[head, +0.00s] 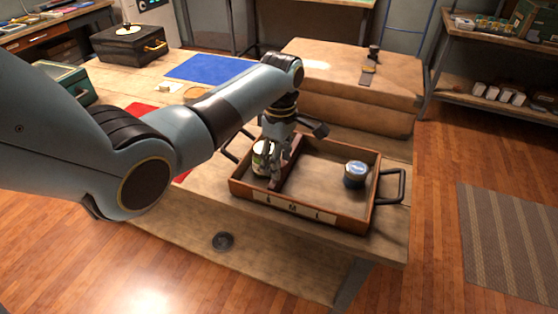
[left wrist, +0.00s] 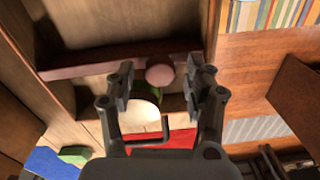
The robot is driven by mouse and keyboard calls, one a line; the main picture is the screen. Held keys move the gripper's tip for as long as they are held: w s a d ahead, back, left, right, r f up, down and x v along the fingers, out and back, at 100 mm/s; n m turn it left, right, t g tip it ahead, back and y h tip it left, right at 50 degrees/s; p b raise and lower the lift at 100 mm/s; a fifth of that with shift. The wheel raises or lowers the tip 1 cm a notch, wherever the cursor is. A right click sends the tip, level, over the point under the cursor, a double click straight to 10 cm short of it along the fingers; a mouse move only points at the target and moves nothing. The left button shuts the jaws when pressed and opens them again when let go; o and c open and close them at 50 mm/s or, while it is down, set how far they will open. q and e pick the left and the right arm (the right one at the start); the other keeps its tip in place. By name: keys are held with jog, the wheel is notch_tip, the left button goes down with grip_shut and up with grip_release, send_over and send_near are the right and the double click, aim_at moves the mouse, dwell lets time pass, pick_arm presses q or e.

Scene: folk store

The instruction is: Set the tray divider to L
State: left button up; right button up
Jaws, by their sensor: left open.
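The wooden tray (head: 330,223) stands on the table, with a strip of small letter marks on its front wall that I cannot read surely. The dark red-brown divider (head: 288,172) crosses the tray front to back, left of the middle. My left gripper (head: 277,172) is over it and hides part of it. In the left wrist view, the open fingers (left wrist: 160,85) are on either side of the round pinkish knob (left wrist: 160,71) by the divider (left wrist: 90,69). Contact cannot be told. My right gripper is out of view.
A white-and-green can (head: 260,160) stands in the tray left of the divider, close to my gripper. A jar with a blue lid (head: 355,174) stands in the right compartment. Black handles (head: 392,187) stick out at the tray's ends. A big wooden box (head: 345,85) is behind.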

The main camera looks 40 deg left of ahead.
pick_arm(q)
jog(key=shift+f, duration=0.2)
grip_shut()
dwell(0.3)
